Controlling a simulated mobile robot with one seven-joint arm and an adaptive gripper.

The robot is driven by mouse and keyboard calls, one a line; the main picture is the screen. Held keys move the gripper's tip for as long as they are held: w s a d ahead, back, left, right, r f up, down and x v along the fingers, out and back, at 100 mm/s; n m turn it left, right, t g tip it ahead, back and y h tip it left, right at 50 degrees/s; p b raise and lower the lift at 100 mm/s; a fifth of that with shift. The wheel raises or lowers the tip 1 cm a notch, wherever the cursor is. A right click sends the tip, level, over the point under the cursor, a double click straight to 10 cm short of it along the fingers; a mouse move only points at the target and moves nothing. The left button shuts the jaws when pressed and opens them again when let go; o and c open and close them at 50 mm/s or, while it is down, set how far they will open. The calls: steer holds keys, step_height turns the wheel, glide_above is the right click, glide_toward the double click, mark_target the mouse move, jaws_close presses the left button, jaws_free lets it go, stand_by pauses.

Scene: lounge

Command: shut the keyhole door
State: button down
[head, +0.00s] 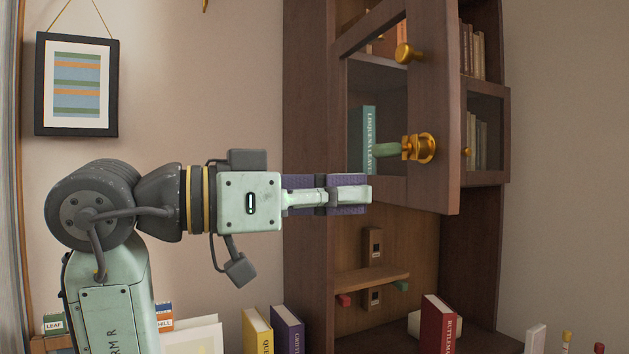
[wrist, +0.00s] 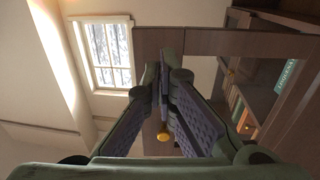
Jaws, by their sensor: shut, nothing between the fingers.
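The keyhole door (head: 447,110) is a brown wooden frame with a pane, swung open from the tall cabinet towards me. My gripper (head: 370,195) is shut and empty, pointing right, low beside the door's left-hand face. I cannot tell if it touches the door. In the wrist view the shut fingers (wrist: 163,72) lie near the brown wooden frame (wrist: 230,43), with a gold knob (wrist: 163,136) below the fingertips.
The cabinet (head: 308,120) holds a teal book (head: 362,138) behind the door and a small shelf (head: 372,280) below. A red book (head: 436,325), a yellow book (head: 257,332) and a purple book (head: 288,330) stand low in front. A framed picture (head: 76,85) hangs at left.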

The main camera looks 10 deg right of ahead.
mark_target(424, 191)
steer(key=p+x, duration=0.2)
steer(key=x, duration=0.5)
steer(key=shift+d, duration=0.3)
steer(key=shift+d, duration=0.1)
